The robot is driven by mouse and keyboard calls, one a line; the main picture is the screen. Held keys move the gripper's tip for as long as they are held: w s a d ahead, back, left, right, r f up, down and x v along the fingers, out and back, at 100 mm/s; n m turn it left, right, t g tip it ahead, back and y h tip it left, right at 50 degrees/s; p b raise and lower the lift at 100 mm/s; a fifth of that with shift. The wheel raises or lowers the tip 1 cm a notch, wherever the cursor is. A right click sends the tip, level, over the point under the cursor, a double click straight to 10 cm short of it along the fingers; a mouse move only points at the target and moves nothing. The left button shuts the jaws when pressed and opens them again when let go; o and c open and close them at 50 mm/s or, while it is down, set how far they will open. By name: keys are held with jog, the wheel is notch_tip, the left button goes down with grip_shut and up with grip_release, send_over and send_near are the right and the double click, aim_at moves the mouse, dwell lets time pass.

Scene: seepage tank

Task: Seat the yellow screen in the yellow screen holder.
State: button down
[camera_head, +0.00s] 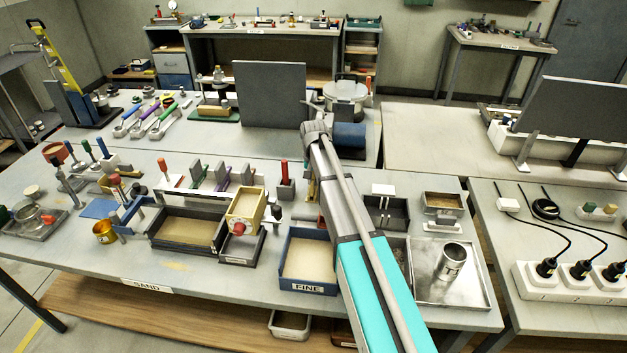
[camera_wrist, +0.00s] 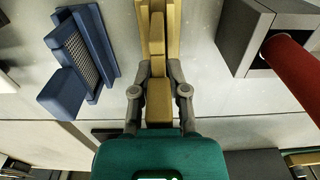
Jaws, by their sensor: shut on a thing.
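In the wrist view my gripper (camera_wrist: 158,92) is shut on the narrow yellow screen (camera_wrist: 185,91) by its block-like handle end. The screen is seen nearly edge-on and runs up the picture, away from my gripper. Wider yellow parts (camera_wrist: 173,22) at the top edge appear to be the yellow screen holder, close to or against the screen. I cannot tell where one ends and the other begins, or whether the screen sits in the slot.
A blue holder with a mesh screen (camera_wrist: 76,50) stands left in the wrist view. A grey block (camera_wrist: 244,38) with a red handle (camera_wrist: 292,68) stands close on the right. In the head view, a box marked FINE (camera_head: 308,287) and a metal tray (camera_head: 470,290) flank my arm.

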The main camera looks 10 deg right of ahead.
jog(key=shift+f+b, duration=0.55)
jog(key=shift+f, duration=0.05)
jog(key=c, duration=0.5)
grip_release()
jog(key=shift+c, duration=0.2)
jog(key=shift+r, duration=0.25)
notch_tip(320, 180, up, 8)
jog(key=p, duration=0.8)
jog(key=shift+p, duration=0.3)
jog(key=s+n, duration=0.1)
jog(key=s, duration=0.8)
jog(key=s+d+n, duration=0.1)
jog(key=s, duration=0.9)
jog(key=s+n, duration=0.1)
jog(key=s, duration=0.9)
jog(key=shift+d+n, duration=0.15)
jog(key=shift+n, duration=0.15)
